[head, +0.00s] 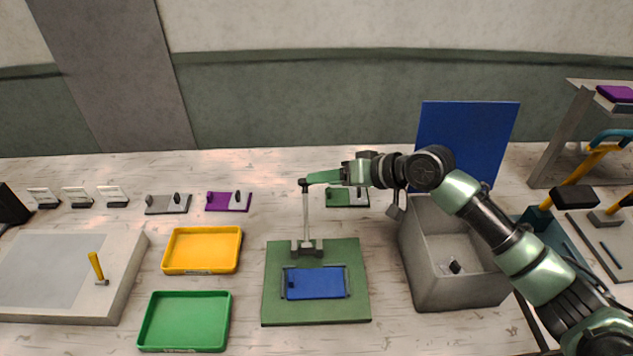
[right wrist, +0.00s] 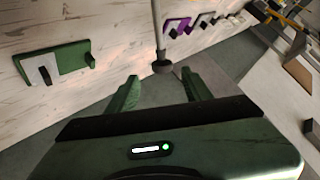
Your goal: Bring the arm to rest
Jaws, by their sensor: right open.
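My right gripper (head: 318,178) reaches in from the right, level and raised above the table. Its jaws are apart and empty in the right wrist view (right wrist: 160,88). Just beyond the fingertips is the dark knob (head: 304,184) on top of an upright grey lever (head: 306,215); it also shows in the right wrist view (right wrist: 162,67). Whether a finger touches the knob is unclear. The lever rises from a green press base (head: 268,300) with a blue die plate (head: 316,284) in its frame. My left gripper is not in view.
A grey open box (head: 425,285) with a small dark item inside stands below my right arm, a blue panel (head: 465,135) behind it. Yellow (head: 203,268) and green (head: 180,345) trays lie left. Purple (head: 228,201), grey (head: 165,205) and green (head: 340,200) dies line the back.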

